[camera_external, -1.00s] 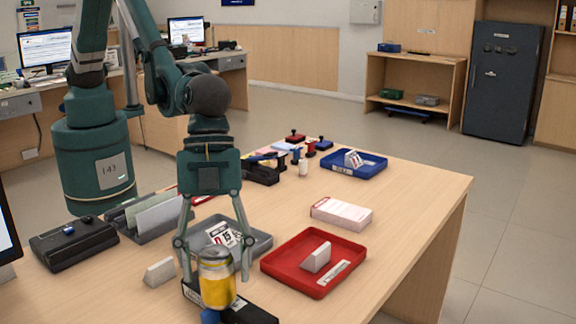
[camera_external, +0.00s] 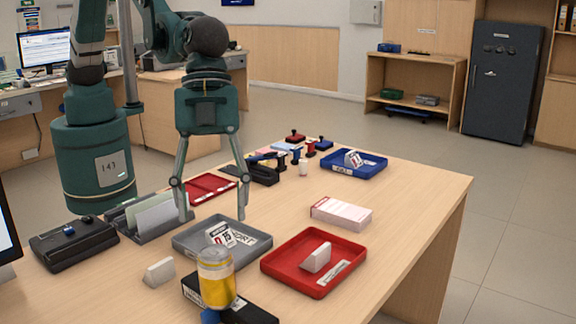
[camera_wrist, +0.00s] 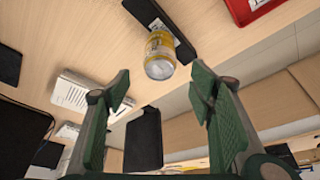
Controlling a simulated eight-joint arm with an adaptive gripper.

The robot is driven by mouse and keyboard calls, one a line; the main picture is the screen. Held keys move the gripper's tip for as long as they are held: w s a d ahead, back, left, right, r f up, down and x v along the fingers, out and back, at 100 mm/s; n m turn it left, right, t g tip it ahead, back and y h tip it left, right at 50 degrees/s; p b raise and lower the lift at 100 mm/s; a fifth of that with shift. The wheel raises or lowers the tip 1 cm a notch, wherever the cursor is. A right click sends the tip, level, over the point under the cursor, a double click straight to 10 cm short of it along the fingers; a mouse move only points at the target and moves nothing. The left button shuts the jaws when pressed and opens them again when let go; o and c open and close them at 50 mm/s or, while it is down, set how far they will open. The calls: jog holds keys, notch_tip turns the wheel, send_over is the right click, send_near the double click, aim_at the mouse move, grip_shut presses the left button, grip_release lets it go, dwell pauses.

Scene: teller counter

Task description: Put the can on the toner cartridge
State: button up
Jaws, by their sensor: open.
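The yellow can (camera_external: 216,284) with a silver top stands upright at the near edge of the counter. It appears to rest on the long black toner cartridge (camera_external: 252,314), which extends to both sides of it. In the wrist view the can (camera_wrist: 158,58) shows against the black cartridge (camera_wrist: 178,32), beyond my fingers. My gripper (camera_external: 212,216) is open and empty, above and behind the can, clear of it. In the wrist view the open fingers (camera_wrist: 160,78) have nothing between them. The contact under the can is partly hidden.
A grey tray (camera_external: 184,248) with a date block lies behind the can. A red tray (camera_external: 343,285) is to its right and a small white block (camera_external: 159,271) to its left. A file holder (camera_external: 124,224) stands at left. The counter's right side has free room.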

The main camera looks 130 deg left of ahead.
jog(key=shift+v, duration=0.75)
jog(key=s+a+r+n+t, duration=0.1)
jog(key=s+a+r, duration=0.3)
jog(key=s+r, duration=0.25)
jog(key=s+a+r+n+y, duration=0.1)
jog(key=s+a+r+n, duration=0.1)
jog(key=s+a+r, duration=0.35)
jog(key=s+a+r+n+t, duration=0.1)
jog(key=s+a+r, duration=0.1)
jog(key=s+r, duration=0.6)
jog(key=s+a+f+n, duration=0.1)
jog(key=s+a, duration=0.2)
jog(key=s, duration=0.7)
jog(key=s+a+n+t+y, duration=0.1)
jog(key=s+a, duration=0.3)
jog(key=s, duration=0.6)
jog(key=s+a+f+n+t+y, duration=0.1)
jog(key=s+a+n, duration=0.2)
jog(key=s, duration=0.8)
jog(key=shift+a+f, duration=0.3)
jog(key=shift+a, duration=0.05)
